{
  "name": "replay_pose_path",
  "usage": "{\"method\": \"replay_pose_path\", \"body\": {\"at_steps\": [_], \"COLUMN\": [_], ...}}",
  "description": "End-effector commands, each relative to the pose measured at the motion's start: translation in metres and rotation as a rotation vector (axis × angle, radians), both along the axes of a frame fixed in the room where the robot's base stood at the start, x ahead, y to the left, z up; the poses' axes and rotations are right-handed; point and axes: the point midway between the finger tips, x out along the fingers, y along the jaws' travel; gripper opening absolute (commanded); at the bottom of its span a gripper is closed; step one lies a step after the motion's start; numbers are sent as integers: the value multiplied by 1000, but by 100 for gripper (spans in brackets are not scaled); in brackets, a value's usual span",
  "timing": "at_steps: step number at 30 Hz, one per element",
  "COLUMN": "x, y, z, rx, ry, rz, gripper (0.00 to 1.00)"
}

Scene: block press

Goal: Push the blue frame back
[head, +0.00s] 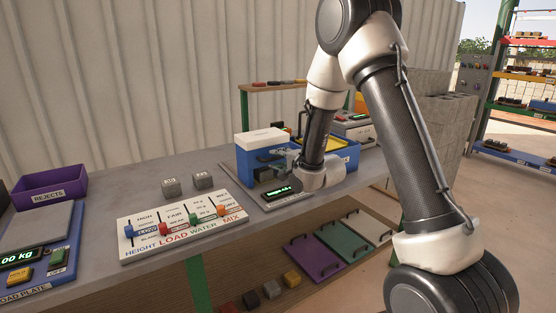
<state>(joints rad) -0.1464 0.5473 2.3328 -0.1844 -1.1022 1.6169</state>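The blue frame (243,166) stands on the grey bench near the middle of the head view, with a white block-like top (262,139). My arm reaches down from the upper right to it. My gripper (280,160) is small and dark at the front of the frame, partly inside its opening. My wrist covers the frame's right part, and I cannot tell whether the fingers touch it. Whether the fingers are open or shut is too small to see. A plate with a lit green display (281,191) lies just in front of the frame.
A purple rejects bin (48,188) and load plate (35,228) are far left. A blue tray (350,152) stands right of my wrist.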

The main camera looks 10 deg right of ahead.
Motion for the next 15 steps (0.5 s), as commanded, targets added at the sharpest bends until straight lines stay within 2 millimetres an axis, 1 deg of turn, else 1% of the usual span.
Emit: {"method": "replay_pose_path", "body": {"at_steps": [1,5,13,14,15], "x": [6,16,18,18,18], "y": [2,5,6,6,6], "z": [-1,-4,-4,-4,-4], "rx": [0,-1,-1,-1,-1], "ry": [0,1,0,0,1], "rz": [0,-1,-1,-1,-1], "gripper": [34,34,34,32,25]}}
